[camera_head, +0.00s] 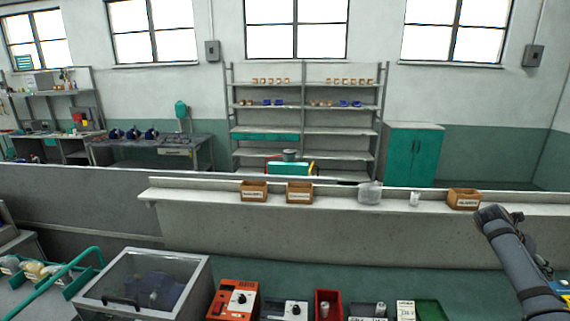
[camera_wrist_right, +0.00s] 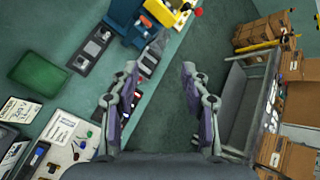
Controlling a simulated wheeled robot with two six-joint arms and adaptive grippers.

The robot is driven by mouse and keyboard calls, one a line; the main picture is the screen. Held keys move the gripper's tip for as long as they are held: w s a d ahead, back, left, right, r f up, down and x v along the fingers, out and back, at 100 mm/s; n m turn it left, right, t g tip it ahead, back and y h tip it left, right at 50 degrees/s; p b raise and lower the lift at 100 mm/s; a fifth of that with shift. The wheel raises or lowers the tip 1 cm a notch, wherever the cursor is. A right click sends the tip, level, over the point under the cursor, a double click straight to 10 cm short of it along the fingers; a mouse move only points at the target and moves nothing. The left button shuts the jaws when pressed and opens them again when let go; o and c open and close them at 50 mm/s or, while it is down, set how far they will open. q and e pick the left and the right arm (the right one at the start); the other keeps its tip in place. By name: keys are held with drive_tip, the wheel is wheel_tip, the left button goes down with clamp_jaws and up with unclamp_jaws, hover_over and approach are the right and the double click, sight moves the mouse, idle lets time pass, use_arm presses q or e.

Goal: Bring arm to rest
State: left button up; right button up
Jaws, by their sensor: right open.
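My right gripper (camera_wrist_right: 158,90) is open and empty in the right wrist view. Its two fingers are spread apart over the floor between a bench and a cart. In the head view my right arm comes in at the right edge, and its gripper is not visible there. My left arm and left gripper do not show in either view.
The right wrist view shows a green tray (camera_wrist_right: 38,76) at left and a grey cart (camera_wrist_right: 238,108) beside cardboard boxes (camera_wrist_right: 298,68) at right. The head view shows a clear-lidded case (camera_head: 145,282), an orange device (camera_head: 233,300) and a ledge with wooden boxes (camera_head: 299,193).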

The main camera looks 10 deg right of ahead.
drive_tip(key=s+d+f+m+t+h, duration=0.1)
drive_tip(key=s+d+f+m, duration=0.35)
drive_tip(key=f, duration=0.45)
drive_tip(key=s+d+f+m+t+h, duration=0.1)
drive_tip(key=s+d+f+m, duration=0.3)
drive_tip(key=f, duration=0.5)
drive_tip(key=s+d+f+m+t+y, duration=0.1)
drive_tip(key=s+d+f+m+t, duration=0.25)
drive_tip(key=s+f+m, duration=1.1)
drive_tip(key=s+a+f+n+g+y, duration=0.15)
drive_tip(key=s+a+f, duration=0.25)
drive_tip(key=a+f, duration=0.75)
drive_tip(key=s+a+f+n+y, duration=0.1)
drive_tip(key=s+a+f+y, duration=0.2)
drive_tip(key=a+f, duration=0.9)
drive_tip(key=s+a+f+m+y, duration=0.1)
drive_tip(key=s+a+f+y, duration=0.15)
drive_tip(key=a, duration=1.35)
drive_tip(key=s+a+f+m+y, duration=0.1)
drive_tip(key=a+f+y, duration=0.15)
drive_tip(key=a, duration=1.45)
use_arm(q)
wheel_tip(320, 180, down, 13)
drive_tip(key=b, duration=1.3)
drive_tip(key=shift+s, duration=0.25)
use_arm(e)
wheel_tip(320, 180, down, 13)
drive_tip(key=a, duration=0.1)
drive_tip(key=shift+w+f, duration=0.15)
drive_tip(key=shift+f, duration=0.05)
